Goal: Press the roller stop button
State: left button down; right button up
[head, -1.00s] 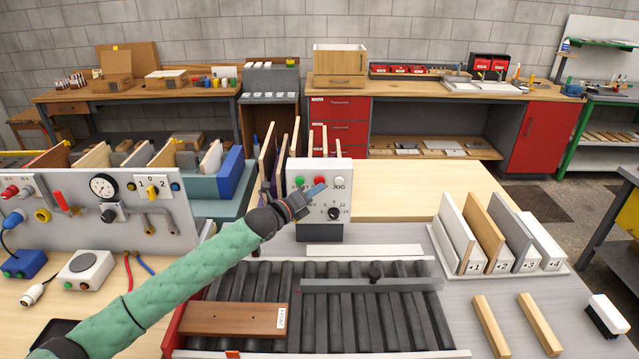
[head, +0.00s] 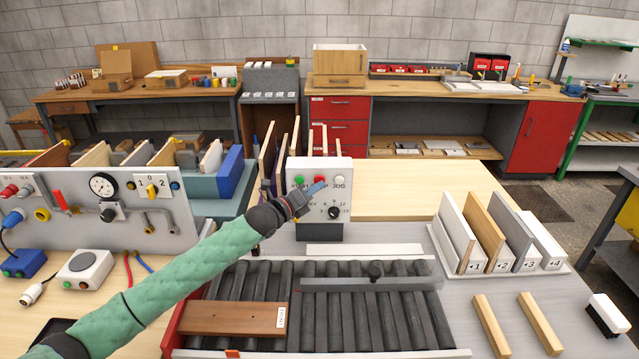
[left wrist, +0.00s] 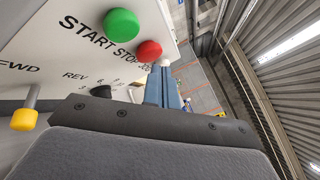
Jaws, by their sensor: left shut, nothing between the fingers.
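The white control box (head: 320,214) stands behind the roller bed. Its front has a green START button (head: 299,181), a red STOP button (head: 319,179) and a white JOG button (head: 339,179) in a row. My left gripper (head: 316,188) is shut and empty, its blue fingertips just below the red button in the head view. In the left wrist view the shut fingers (left wrist: 163,85) point up beside the red button (left wrist: 149,51), with the green button (left wrist: 121,22) further left. I cannot tell whether the fingertips touch the red button. My right gripper is not in view.
The roller bed (head: 340,310) carries a brown board (head: 232,318) at its left. A rack with upright boards (head: 480,236) and two loose wooden strips (head: 540,323) are at the right. A grey valve panel (head: 120,215) stands at the left. Boards stand behind the control box.

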pick_arm(q)
jog(key=shift+w, duration=0.2)
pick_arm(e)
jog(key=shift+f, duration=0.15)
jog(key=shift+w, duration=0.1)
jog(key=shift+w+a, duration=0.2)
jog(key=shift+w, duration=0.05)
pick_arm(q)
jog(key=shift+w, duration=0.15)
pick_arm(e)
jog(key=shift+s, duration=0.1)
pick_arm(q)
jog(key=shift+w+b, duration=0.25)
jog(key=shift+b, duration=0.05)
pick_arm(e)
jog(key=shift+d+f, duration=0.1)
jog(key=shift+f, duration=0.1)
pick_arm(q)
jog(key=shift+s, duration=0.15)
dwell(0.3)
jog(key=shift+s, duration=0.7)
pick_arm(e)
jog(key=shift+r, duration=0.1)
